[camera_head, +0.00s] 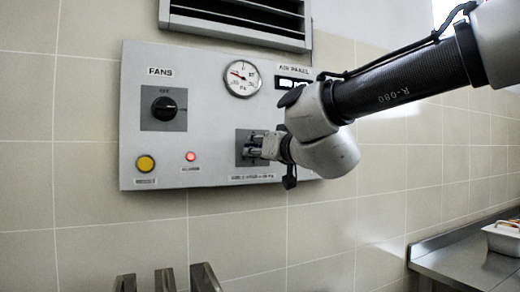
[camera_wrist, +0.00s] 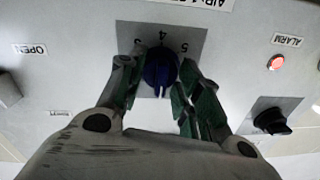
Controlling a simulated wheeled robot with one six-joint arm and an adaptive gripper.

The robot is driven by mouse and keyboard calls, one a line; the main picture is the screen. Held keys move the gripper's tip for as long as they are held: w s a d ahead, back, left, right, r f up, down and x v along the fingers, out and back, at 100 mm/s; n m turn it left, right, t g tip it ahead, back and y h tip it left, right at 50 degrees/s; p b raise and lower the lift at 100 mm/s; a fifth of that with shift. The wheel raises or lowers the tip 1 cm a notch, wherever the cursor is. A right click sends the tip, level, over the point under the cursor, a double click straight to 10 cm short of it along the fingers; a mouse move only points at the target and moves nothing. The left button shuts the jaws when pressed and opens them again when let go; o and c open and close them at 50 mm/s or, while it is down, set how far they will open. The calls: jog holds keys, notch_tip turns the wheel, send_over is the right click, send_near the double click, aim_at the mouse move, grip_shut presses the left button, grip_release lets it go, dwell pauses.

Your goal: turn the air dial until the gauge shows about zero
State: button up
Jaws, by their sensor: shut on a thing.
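The air dial (camera_wrist: 160,68) is a dark blue knob on a grey plate with printed numerals, seen upside down in the wrist view. My gripper (camera_wrist: 159,75) is shut on it, with one finger on each side. In the head view my gripper (camera_head: 257,147) reaches the dial's plate (camera_head: 240,138) from the right and hides most of the knob. The gauge (camera_head: 242,78) is a round white dial above it; its red needle points to the left and slightly up. Its scale is too small to read exactly.
The grey panel (camera_head: 205,100) also carries a black fans knob (camera_head: 164,107), a yellow button (camera_head: 146,164) and a lit red alarm lamp (camera_head: 190,156). A vent (camera_head: 240,22) is above. A metal counter (camera_head: 465,262) with a tray (camera_head: 504,238) stands at lower right.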

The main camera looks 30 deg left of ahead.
jog(key=shift+m, duration=0.3)
jog(key=shift+f+m+t, duration=0.1)
jog(key=shift+m+t, duration=0.2)
jog(key=shift+m, duration=3.8)
jog(key=o, duration=1.1)
jog(key=shift+c, duration=0.2)
jog(key=shift+d, duration=0.1)
